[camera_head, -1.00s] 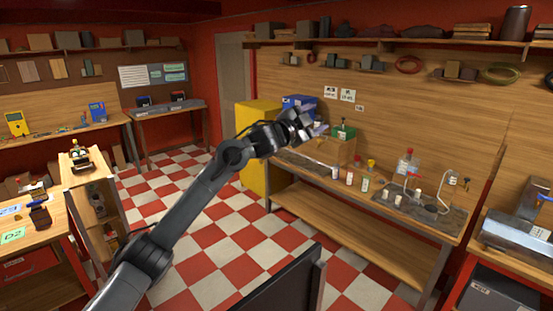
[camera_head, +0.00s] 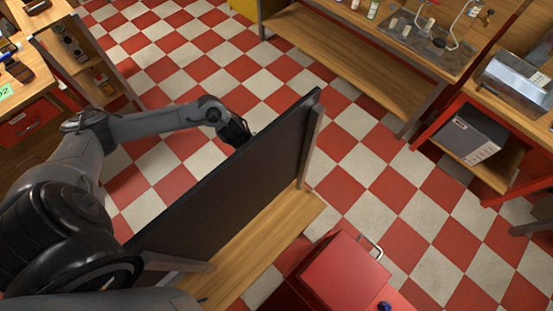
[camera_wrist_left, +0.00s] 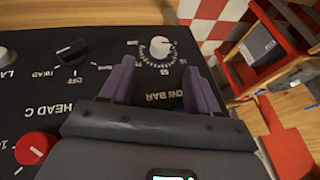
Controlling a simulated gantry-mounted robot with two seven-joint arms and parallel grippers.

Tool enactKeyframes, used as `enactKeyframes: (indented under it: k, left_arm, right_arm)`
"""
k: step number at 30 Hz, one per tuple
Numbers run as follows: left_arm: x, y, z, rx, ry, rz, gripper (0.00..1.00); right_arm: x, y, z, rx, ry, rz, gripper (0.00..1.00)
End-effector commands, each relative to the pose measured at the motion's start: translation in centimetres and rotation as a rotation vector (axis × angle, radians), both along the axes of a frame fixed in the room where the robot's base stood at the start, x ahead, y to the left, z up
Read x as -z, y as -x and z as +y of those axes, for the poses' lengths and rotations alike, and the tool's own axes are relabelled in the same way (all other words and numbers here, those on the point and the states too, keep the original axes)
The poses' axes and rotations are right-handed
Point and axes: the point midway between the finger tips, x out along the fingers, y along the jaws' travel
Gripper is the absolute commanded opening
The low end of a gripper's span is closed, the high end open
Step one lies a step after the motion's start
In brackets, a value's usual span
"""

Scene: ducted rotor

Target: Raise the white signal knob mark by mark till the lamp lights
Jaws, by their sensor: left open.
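The black panel (camera_head: 235,175) stands upright on a wooden bench, its back towards the head camera. The wrist view shows its labelled face (camera_wrist_left: 110,42). The white knob (camera_wrist_left: 161,47) sits in a ring of printed marks. My left gripper (camera_wrist_left: 158,67) is open and empty, its two purple fingers on either side of the line to the knob, apparently short of it. In the head view the left gripper (camera_head: 240,132) is partly hidden behind the panel's edge. A pale round part (camera_wrist_left: 6,54), perhaps the lamp, sits by a cut-off "LA" label and looks unlit.
A black switch (camera_wrist_left: 73,52) and a red knob (camera_wrist_left: 34,147) are on the same face. A red cabinet (camera_head: 345,272) stands right of the panel's bench (camera_head: 265,240). The checkered floor beyond the panel is clear.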

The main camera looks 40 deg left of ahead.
Motion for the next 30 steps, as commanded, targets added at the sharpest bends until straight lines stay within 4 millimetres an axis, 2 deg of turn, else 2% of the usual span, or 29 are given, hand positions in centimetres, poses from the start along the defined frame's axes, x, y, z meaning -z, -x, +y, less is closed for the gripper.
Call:
enactKeyframes:
  k: [15,21,30]
  left_arm:
    - [6.8,-2.2,-3.0,-0.003,0.001,-0.001,0.61]
    - [8.2,-2.6,-3.6,-0.002,0.0,-0.002,0.61]
    - [8.6,-2.7,-3.7,-0.001,-0.002,-0.003,0.61]
  right_arm:
    - [-0.7,0.1,-0.4,-0.007,0.013,0.002,0.43]
    - [-0.7,0.1,-0.3,-0.007,0.012,0.001,0.43]
    - [-0.8,0.1,-0.1,-0.002,0.004,0.001,0.43]
